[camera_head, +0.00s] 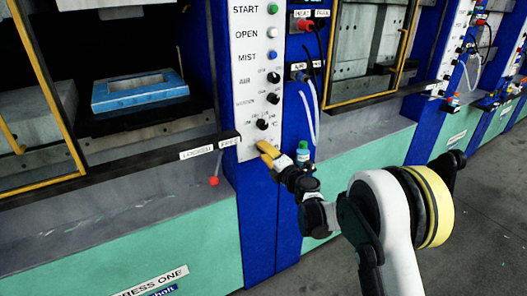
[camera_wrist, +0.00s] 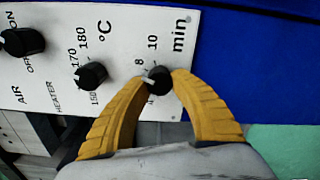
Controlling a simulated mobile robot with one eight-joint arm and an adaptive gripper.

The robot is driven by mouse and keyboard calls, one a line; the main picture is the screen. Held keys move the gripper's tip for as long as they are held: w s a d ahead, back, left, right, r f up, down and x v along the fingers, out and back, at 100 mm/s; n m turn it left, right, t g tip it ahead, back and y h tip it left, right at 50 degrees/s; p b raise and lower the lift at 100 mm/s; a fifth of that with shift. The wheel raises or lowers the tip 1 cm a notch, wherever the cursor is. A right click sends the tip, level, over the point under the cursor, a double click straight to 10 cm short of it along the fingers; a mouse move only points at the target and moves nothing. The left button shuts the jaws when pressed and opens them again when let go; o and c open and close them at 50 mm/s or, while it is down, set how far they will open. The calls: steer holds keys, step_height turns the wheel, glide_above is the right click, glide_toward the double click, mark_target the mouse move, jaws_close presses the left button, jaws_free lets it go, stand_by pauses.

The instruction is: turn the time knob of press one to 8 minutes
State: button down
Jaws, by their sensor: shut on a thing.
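Press one carries a white control panel (camera_head: 258,60), with its PRESS ONE sign (camera_head: 152,281) at the lower left of the head view. The black time knob (camera_wrist: 158,80) is the one by the "min" label in the wrist view. Numbers 4, 8 and 10 show near it. A pale mark shows on its left side, near and slightly below the 8; its exact reading is hard to tell. My gripper (camera_wrist: 157,82) has its yellow fingers shut on this knob, one on each side. In the head view, my gripper (camera_head: 265,147) is at the panel's lower end and hides the knob.
The °C knob (camera_wrist: 91,75) and the AIR knob (camera_wrist: 22,41) lie left of the time knob in the wrist view. A lever with a red ball (camera_head: 214,181) hangs to the left. Open floor lies right.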

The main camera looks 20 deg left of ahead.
steer(key=c, duration=1.1)
jaws_free()
steer(key=v, duration=1.2)
